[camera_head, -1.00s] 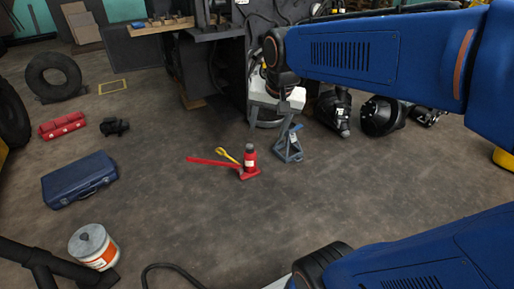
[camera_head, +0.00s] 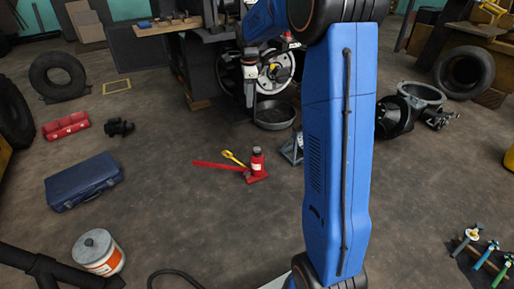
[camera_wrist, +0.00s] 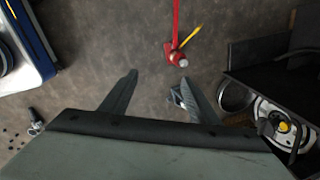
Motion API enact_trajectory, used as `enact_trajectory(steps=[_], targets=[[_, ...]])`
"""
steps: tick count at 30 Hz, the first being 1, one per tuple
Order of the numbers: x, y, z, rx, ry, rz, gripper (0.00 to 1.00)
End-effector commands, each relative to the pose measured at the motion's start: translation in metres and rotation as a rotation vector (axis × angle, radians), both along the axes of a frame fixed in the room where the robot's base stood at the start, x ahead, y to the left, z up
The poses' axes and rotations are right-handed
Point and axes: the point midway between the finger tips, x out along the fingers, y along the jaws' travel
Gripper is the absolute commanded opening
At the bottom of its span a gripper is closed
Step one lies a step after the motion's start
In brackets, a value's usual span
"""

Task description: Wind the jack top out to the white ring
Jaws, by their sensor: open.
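The red bottle jack (camera_head: 257,166) stands upright on the floor with a dark top. A long red handle (camera_head: 215,166) points left from its base. A yellow tool (camera_head: 233,158) lies just behind the handle. In the wrist view the jack (camera_wrist: 177,57) is seen from above, ahead of my fingers. No white ring can be made out on it at this size. My gripper (camera_head: 250,103) hangs above and behind the jack in the head view, apart from it. In the wrist view my gripper (camera_wrist: 158,77) has its two fingers spread with nothing between them.
A blue-grey jack stand (camera_head: 291,149) is close right of the jack, partly hidden by my arm. A dark round pan (camera_head: 274,116) lies behind. A blue case (camera_head: 82,182) and a paint can (camera_head: 98,252) are at left. Floor in front of the jack is clear.

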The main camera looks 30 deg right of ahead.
Motion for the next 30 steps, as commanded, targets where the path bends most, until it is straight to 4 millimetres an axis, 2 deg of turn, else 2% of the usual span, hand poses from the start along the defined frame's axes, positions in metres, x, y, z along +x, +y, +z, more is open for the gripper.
enact_trajectory(steps=[1,6,11,15,24,30], targets=[[0.016,-0.008,-0.014,0.011,0.011,-0.060,0.55],[0.063,-0.033,-0.056,0.044,0.033,-0.281,0.55],[0.103,-0.057,-0.102,0.071,0.054,-0.489,0.55],[0.133,-0.078,-0.146,0.090,0.072,-0.670,0.55],[0.183,-0.122,-0.249,0.118,0.106,-1.047,0.55],[0.198,-0.141,-0.296,0.127,0.118,-1.214,0.55]])
